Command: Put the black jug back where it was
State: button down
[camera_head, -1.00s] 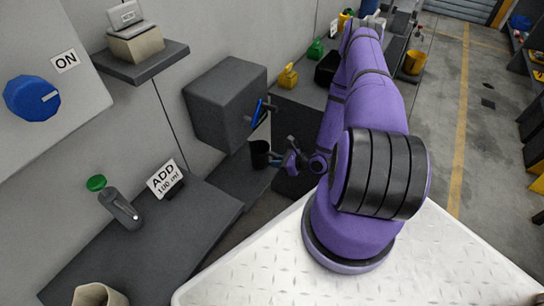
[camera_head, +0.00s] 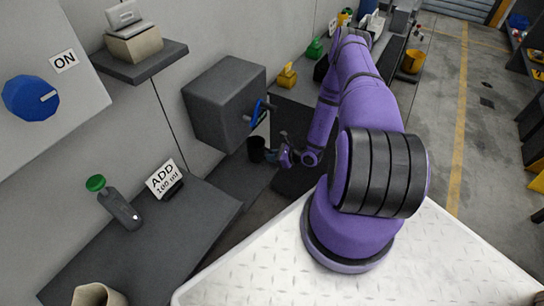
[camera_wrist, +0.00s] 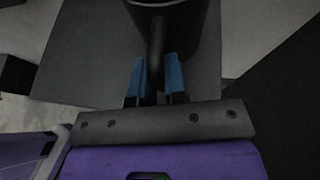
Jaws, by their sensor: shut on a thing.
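The black jug (camera_head: 256,150) is upright below the dark grey wall box, in the middle of the head view. Its body also shows at the top of the wrist view (camera_wrist: 178,28), cut off by the frame edge. My gripper (camera_head: 273,156) is on the jug's right side. In the wrist view, the blue fingers of my gripper (camera_wrist: 158,78) are shut on the jug's handle, one on each side. A grey surface lies under the jug; I cannot tell whether the jug touches it.
The wall box (camera_head: 215,108) with a blue lever (camera_head: 258,112) hangs just above the jug. A yellow jug (camera_head: 287,76) and green jug (camera_head: 314,48) stand farther back.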

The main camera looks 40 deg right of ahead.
jog(key=shift+f, duration=0.1)
jog(key=c, duration=1.1)
grip_release()
jog(key=shift+c, duration=0.2)
jog(key=shift+r, duration=0.2)
jog(key=v, duration=1.2)
